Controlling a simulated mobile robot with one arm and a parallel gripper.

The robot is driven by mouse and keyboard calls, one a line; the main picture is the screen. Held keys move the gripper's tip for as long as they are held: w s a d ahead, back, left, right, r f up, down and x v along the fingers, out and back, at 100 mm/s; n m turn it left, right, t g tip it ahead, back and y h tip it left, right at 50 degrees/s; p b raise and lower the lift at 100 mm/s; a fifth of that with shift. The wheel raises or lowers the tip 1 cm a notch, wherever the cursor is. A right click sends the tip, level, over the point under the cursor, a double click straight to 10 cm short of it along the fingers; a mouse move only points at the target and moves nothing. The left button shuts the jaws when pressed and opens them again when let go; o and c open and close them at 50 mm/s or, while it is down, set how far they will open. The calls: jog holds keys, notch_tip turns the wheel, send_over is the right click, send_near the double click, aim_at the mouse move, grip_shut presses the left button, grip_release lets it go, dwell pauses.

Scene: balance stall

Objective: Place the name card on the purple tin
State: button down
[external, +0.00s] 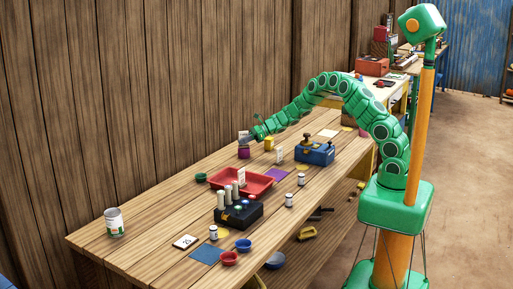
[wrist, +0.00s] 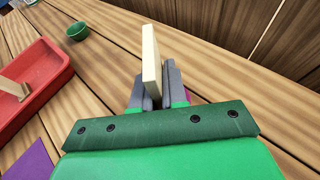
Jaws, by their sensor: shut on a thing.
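My gripper (external: 252,136) is at the far side of the wooden table, near the plank wall, shut on a pale name card. The card (wrist: 151,58) stands upright between the grey fingers (wrist: 158,90) in the wrist view. The card's face shows small and pale in the external view (external: 243,137). The purple tin (external: 243,153) stands on the table just below the card; whether they touch I cannot tell. In the wrist view only a purple sliver (wrist: 187,95) shows beside the fingers; the rest is hidden.
A red tray (external: 262,184) holding a card and a green bowl (external: 201,177) are nearer the camera. A yellow item (external: 268,143) and a small white card (external: 279,154) stand right of the tin. A blue box (external: 315,153) and purple mat (external: 278,173) are further right.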

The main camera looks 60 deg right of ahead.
jog(key=shift+f, duration=0.1)
jog(key=c, duration=1.2)
grip_release()
jog(key=shift+o, duration=0.2)
